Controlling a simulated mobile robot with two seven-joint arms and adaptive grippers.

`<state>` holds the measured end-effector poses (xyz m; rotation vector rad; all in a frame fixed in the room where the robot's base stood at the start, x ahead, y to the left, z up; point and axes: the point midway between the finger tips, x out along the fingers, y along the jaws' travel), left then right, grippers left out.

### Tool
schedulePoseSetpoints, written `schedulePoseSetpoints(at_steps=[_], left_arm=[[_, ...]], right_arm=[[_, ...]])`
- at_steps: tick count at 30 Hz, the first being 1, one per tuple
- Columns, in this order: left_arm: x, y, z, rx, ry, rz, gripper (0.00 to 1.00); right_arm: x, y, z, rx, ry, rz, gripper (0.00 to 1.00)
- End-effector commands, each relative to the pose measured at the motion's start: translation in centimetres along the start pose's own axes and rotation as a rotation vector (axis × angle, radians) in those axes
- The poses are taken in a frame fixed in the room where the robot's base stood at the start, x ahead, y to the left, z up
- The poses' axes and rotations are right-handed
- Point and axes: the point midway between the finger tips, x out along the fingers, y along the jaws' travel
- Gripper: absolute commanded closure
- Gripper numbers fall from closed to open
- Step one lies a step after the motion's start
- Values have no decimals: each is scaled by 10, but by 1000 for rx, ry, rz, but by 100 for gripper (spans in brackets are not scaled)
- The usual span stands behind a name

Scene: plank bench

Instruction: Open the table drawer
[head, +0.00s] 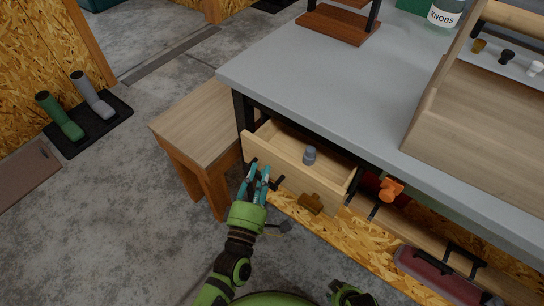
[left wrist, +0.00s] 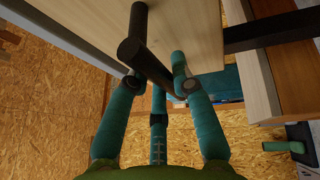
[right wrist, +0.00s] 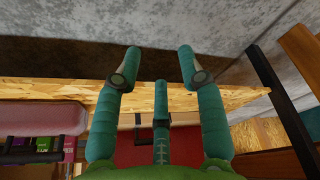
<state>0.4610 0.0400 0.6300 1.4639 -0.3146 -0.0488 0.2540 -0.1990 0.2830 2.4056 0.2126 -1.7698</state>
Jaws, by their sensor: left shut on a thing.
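The light wooden table drawer (head: 300,171) is pulled out from under the grey tabletop (head: 320,82), so its inside shows. A grey knob-like piece (head: 310,155) stands in it. My left gripper (head: 256,172) is at the left part of the drawer front. In the left wrist view the left gripper (left wrist: 158,84) is shut on the black bar handle (left wrist: 150,62), with the drawer front (left wrist: 190,30) just behind it. My right gripper (right wrist: 160,62) is open and empty in the right wrist view, its fingertips well apart.
A wooden stool (head: 205,125) stands close left of the drawer. An orange knob (head: 390,188) and a brown one (head: 311,203) show below the tabletop. A wooden rack (head: 475,125) and a jar labelled KNOBS (head: 446,14) stand on top.

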Motion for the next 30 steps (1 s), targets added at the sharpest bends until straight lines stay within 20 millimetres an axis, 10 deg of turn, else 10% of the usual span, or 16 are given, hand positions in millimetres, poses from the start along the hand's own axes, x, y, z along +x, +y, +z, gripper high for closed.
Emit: schedulePoseSetpoints(at_steps=[15, 30], left_arm=[[-99, 22, -40, -3, -2, -4, 100], [-118, 25, -48, -5, 0, -1, 100]], right_arm=[[6, 9, -6, -21, 116, 11, 60], [7, 10, -7, -24, 133, 12, 60]])
